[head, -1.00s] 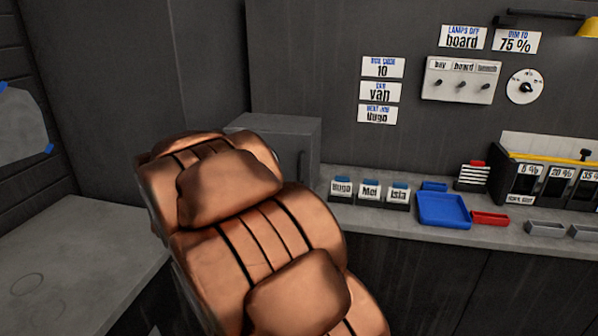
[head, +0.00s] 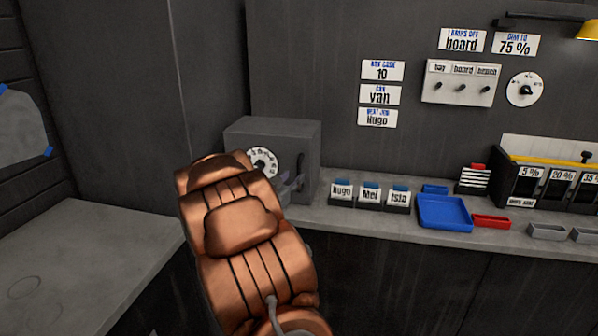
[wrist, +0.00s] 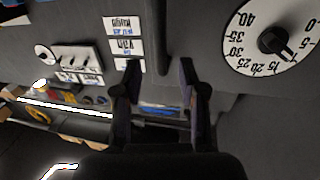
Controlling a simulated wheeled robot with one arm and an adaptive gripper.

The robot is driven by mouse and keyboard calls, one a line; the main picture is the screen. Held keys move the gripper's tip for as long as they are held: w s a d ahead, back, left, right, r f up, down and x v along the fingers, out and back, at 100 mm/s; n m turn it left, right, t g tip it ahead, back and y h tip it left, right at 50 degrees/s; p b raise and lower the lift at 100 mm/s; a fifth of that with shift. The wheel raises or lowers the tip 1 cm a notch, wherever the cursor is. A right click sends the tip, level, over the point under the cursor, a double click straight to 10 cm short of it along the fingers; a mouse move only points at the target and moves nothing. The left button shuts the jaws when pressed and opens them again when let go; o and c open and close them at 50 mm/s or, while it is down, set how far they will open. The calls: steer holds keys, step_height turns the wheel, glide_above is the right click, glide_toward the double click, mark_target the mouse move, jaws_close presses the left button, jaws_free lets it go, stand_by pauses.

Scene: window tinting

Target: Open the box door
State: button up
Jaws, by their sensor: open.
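The box is a grey cabinet (head: 285,134) on the back counter, its door facing me. Its door carries a white numbered dial (head: 262,160) and a dark upright handle (head: 300,170) to the right of it. The door looks shut. In the wrist view, which is upside down, the dial (wrist: 272,42) shows its pointer near the 10 position. A dark bar, seemingly the handle (wrist: 155,25), lies ahead between my fingertips. My gripper (wrist: 160,68) is open, with nothing visibly held. In the head view my gripper (head: 292,184) is at the door's lower part, beside the handle; contact is unclear.
Name-marked holders (head: 370,196), a blue tray (head: 444,212) and a red tray (head: 491,221) stand on the counter right of the box. Wall signs include one (head: 382,70) reading 10. The left bench (head: 80,260) is mostly clear.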

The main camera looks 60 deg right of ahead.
mark_target(298, 172)
steer(key=shift+w+d+p, duration=0.15)
steer(key=shift+d, duration=0.8)
steer(key=shift+w+d+p, duration=0.2)
steer(key=shift+d, duration=0.7)
steer(key=shift+w+d+p, duration=0.15)
steer(key=shift+d, duration=0.8)
jaws_close()
